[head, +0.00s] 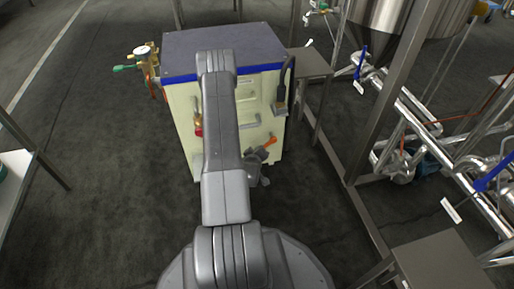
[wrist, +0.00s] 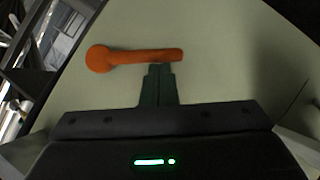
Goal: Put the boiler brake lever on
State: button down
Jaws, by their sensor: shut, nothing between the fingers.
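The boiler (head: 183,115) is a cream cabinet with a blue-edged grey top, in the middle of the head view. The orange brake lever (head: 266,147) is low on its front, towards the right corner. In the wrist view the lever (wrist: 125,58) lies nearly level, its round end at the left and its bar pointing right. My gripper (wrist: 159,68) is shut and empty, with its fingertips at the lower edge of the bar near its free end. I cannot tell whether they touch it. In the head view my arm hides part of the boiler front.
A red knob (head: 198,132) and a dark handset-like part (head: 281,100) are on the boiler. A gauge with valves (head: 146,55) sticks out at its left. A metal frame (head: 375,110) with pipes stands at the right.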

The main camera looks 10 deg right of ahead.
jog(key=d+f+n+t+h, duration=0.2)
jog(key=d+f+n+h, duration=0.2)
jog(key=f, duration=0.1)
jog(key=shift+d+n, duration=0.15)
jog(key=shift+n, duration=0.25)
jog(key=shift+d+f, duration=0.1)
jog(key=shift+f, duration=0.05)
dwell(0.8)
